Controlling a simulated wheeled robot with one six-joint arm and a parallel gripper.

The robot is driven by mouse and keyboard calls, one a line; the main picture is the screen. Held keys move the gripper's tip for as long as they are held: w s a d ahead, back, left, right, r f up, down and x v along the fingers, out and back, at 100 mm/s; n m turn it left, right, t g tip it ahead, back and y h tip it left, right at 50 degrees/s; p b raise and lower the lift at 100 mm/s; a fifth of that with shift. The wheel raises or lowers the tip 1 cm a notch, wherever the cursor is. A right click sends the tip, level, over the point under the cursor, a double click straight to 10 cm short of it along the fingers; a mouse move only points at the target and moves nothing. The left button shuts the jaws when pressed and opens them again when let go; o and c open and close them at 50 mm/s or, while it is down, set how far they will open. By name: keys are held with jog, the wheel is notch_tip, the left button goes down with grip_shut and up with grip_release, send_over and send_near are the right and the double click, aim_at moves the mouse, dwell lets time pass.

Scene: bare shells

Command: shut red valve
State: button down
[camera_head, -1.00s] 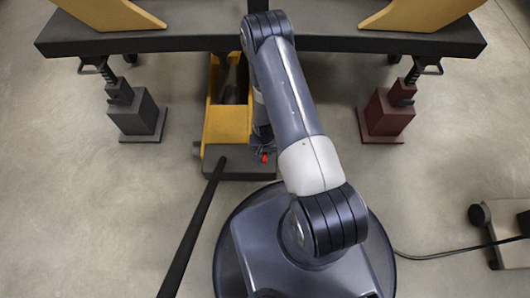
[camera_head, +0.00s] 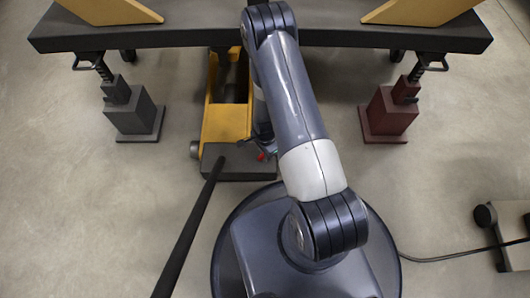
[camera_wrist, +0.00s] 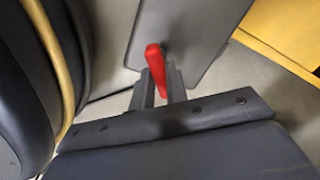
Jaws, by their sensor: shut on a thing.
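The red valve handle (camera_wrist: 155,70) stands between the two fingers of my gripper (camera_wrist: 160,90) in the wrist view. The fingers are shut on it, and its red end sticks out past them. In the head view the red handle (camera_head: 261,156) is a small spot by the near right side of the yellow jack (camera_head: 228,122), at its dark grey base (camera_head: 238,168). My arm hides most of my gripper there. I cannot tell how far the valve is turned.
A long dark lever (camera_head: 188,230) rises from the jack's base toward the near left. A dark bench (camera_head: 160,38) spans the back, with a grey stand (camera_head: 133,118) and a dark red stand (camera_head: 388,117) below it. A cable (camera_head: 440,257) lies on the floor at right.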

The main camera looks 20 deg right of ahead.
jog(key=m+b, duration=0.1)
jog(key=m, duration=0.3)
jog(key=shift+m, duration=0.3)
jog(key=shift+m+b, duration=0.3)
jog(key=shift+m, duration=1.4)
jog(key=c, duration=1.4)
grip_release()
notch_tip(320, 180, up, 11)
jog(key=p, duration=0.4)
jog(key=shift+f, duration=0.15)
